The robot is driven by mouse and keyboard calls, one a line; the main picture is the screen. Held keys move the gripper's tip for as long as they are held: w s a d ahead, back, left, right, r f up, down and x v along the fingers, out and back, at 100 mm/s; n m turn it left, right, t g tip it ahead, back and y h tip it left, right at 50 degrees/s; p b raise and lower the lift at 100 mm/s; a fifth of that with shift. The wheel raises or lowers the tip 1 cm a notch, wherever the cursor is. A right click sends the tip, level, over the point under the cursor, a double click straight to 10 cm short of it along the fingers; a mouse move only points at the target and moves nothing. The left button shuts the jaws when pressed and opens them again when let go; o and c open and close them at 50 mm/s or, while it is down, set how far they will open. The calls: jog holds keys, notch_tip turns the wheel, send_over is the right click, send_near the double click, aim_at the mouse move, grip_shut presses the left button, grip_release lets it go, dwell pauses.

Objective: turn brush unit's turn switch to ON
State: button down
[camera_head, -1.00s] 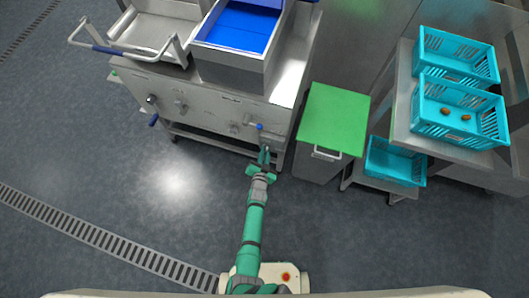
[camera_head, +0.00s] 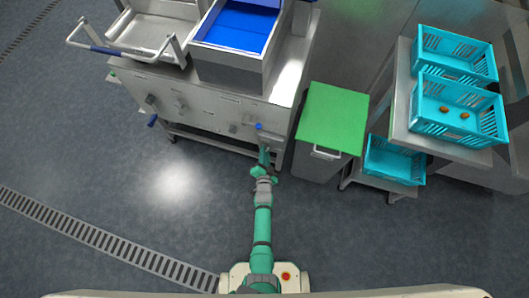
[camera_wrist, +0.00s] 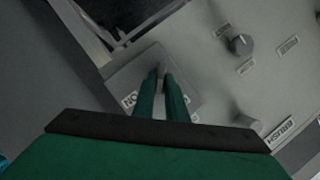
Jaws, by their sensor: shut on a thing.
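The brush unit is a steel cabinet (camera_head: 205,115) at the top of the head view, with controls on its front. In the wrist view, the turn switch (camera_wrist: 160,70) stands on a grey plate between my fingertips, mostly hidden by them. An ON label (camera_wrist: 130,100) shows on the plate to the left of my fingers. A second label on the right is partly covered. My gripper (camera_wrist: 161,82) is shut on the switch. In the head view my gripper (camera_head: 264,154) is at the cabinet's right front. The switch's exact angle cannot be told.
A round dark knob (camera_wrist: 240,43) and a grey peg (camera_wrist: 245,118) stand right of the plate. A blue knob (camera_head: 259,127) is just above my gripper. A green-lidded bin (camera_head: 333,118) stands close on the right. The floor to the left is clear.

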jog(key=shift+s+d+f+m+t+y, duration=0.15)
jog(key=shift+m+t+y, duration=0.3)
jog(key=shift+m, duration=0.7)
jog(key=shift+w+f+m+t+y, duration=0.15)
jog(key=shift+m+t+y, duration=0.3)
jog(key=shift+m, duration=0.75)
jog(key=shift+s+d+f+m+t+y, duration=0.1)
jog(key=shift+f+m+t+y, duration=0.1)
jog(key=shift+m+t, duration=0.7)
jog(key=shift+m, duration=0.45)
jog(key=c, duration=1.8)
grip_release()
